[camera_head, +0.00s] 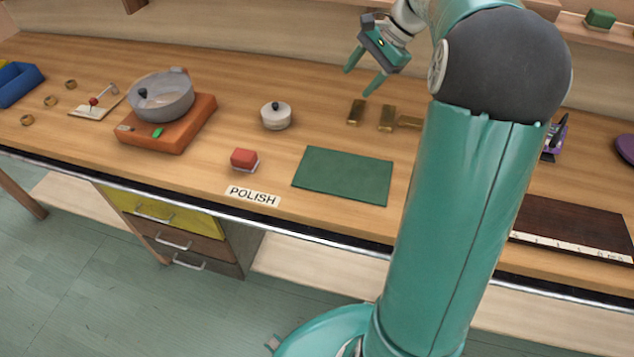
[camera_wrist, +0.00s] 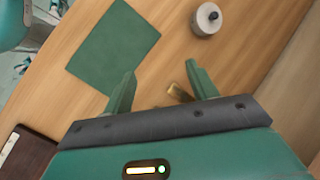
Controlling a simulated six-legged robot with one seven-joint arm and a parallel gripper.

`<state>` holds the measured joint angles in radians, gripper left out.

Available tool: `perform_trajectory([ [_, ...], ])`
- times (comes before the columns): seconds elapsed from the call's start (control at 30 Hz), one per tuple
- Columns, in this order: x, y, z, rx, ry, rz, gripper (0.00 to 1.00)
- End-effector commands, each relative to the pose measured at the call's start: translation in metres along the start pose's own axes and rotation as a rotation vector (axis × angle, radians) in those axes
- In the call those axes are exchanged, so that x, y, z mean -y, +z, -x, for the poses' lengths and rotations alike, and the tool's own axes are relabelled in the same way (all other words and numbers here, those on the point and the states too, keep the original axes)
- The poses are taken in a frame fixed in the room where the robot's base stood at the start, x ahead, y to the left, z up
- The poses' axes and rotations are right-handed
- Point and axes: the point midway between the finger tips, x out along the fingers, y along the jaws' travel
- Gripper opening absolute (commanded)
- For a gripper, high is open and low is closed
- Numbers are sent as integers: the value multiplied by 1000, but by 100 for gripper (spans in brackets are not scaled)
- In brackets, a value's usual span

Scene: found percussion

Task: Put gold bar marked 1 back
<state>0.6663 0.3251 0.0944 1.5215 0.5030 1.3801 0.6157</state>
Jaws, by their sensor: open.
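Three gold bars lie on the wooden bench behind the green mat: a left bar (camera_head: 356,111), a middle bar (camera_head: 387,118) and a right bar (camera_head: 409,122) partly hidden by my arm. No number on them can be read. My gripper (camera_head: 357,82) is open and empty, above the bench near the bars. In the wrist view my gripper (camera_wrist: 160,69) has its fingers apart, with part of a gold bar (camera_wrist: 177,92) showing between them, lower down. A dark wooden board (camera_head: 575,228) with a white marked strip lies at the right.
The green mat (camera_head: 342,175) is bare; a red block (camera_head: 243,158) and the POLISH label (camera_head: 253,196) are left of it. A round white lidded pot (camera_head: 276,116) stands left of the bars.

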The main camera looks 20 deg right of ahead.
Motion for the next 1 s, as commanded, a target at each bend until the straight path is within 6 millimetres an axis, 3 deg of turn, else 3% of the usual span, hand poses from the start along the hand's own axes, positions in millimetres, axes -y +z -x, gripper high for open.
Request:
perform_trajectory([
  [0.03,0,28,0,-33,20,74,58],
  [0.2,-18,101,-5,-143,85,323,58],
  [0.5,-82,200,-16,-316,172,785,58],
  [0.7,-137,242,-30,-419,208,1101,58],
  [0.83,-166,255,-40,-473,221,1273,58],
  [1.0,-184,261,-48,-508,229,1386,58],
])
